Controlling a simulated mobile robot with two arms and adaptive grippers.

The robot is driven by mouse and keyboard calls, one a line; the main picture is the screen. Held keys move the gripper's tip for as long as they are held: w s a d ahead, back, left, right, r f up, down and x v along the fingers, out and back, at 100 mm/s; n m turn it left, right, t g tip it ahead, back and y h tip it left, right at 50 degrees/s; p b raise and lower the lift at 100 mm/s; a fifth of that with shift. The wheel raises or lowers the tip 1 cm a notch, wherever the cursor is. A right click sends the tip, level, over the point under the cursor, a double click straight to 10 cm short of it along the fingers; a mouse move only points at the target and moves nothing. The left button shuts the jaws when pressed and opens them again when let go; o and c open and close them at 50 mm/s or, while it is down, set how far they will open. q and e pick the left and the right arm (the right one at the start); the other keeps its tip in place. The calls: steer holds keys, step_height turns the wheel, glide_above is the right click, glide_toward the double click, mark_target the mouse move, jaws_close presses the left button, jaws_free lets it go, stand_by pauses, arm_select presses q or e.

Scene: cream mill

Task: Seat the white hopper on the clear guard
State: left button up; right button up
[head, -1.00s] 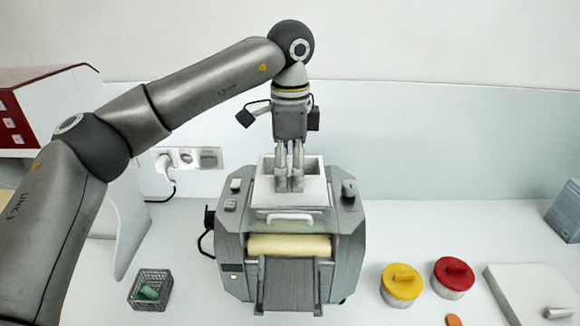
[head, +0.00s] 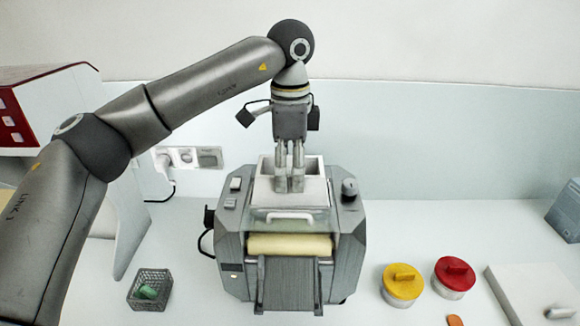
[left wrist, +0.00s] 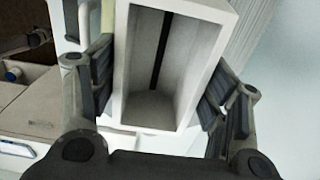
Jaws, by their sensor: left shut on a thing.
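The white hopper (head: 262,190) is an open-topped box over the top of the grey mill (head: 232,250). It looks upright. My left gripper (head: 290,188) points down and is shut on the hopper. In the left wrist view my left gripper (left wrist: 155,88) has a finger on each side of the hopper (left wrist: 185,120), whose inside shows a dark slot. A white handle (head: 290,216) shows just below the hopper's front. The clear guard is hard to make out under the hopper, and I cannot tell whether the two touch. My right gripper is not in view.
A pale yellow roller (head: 290,245) and a grey chute (head: 288,285) are on the mill's front. A wire basket (head: 134,298) stands left. Yellow (head: 403,287) and red-lidded (head: 453,282) tins and a white board (head: 520,285) lie right. Wall sockets (head: 190,158) are behind.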

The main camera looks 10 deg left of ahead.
arm_select(q)
steer(key=shift+f, duration=0.15)
steer(key=o, duration=1.2)
steer(key=shift+c, duration=0.2)
step_height(320, 180, up, 12)
